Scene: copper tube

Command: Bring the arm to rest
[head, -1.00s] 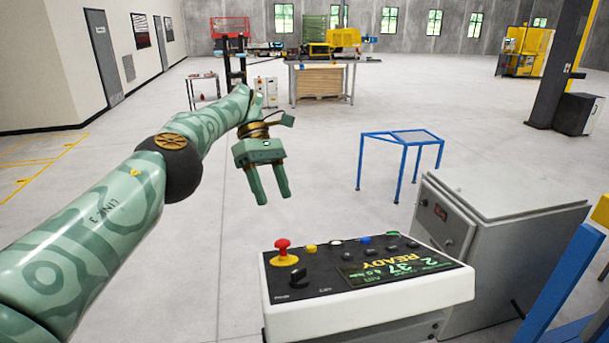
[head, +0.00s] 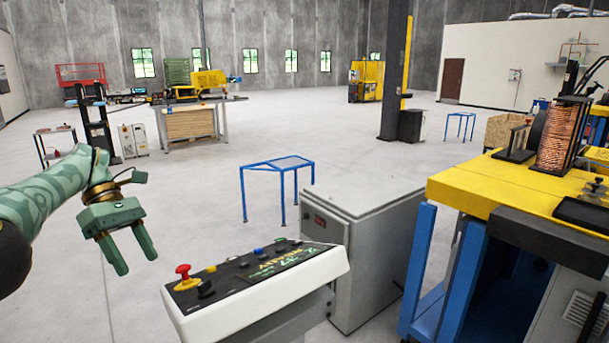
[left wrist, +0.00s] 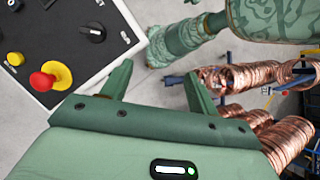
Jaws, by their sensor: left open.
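My left gripper (head: 136,259) is green, open and empty in the head view. It hangs in the air at the left, its fingers pointing down, to the left of the control panel (head: 262,295). In the left wrist view the open fingers of my left gripper (left wrist: 155,80) have nothing between them. The panel's red button (left wrist: 42,81) and black knob (left wrist: 92,33) show at the left there. Coils of copper tube (left wrist: 245,77) lie beyond the right finger. My right gripper is not in view.
A grey cabinet (head: 365,240) stands right of the panel. A yellow-topped machine (head: 470,185) with a copper coil (head: 562,138) is at the right. A blue-framed stand (head: 280,165) is ahead. Open floor lies beyond the gripper.

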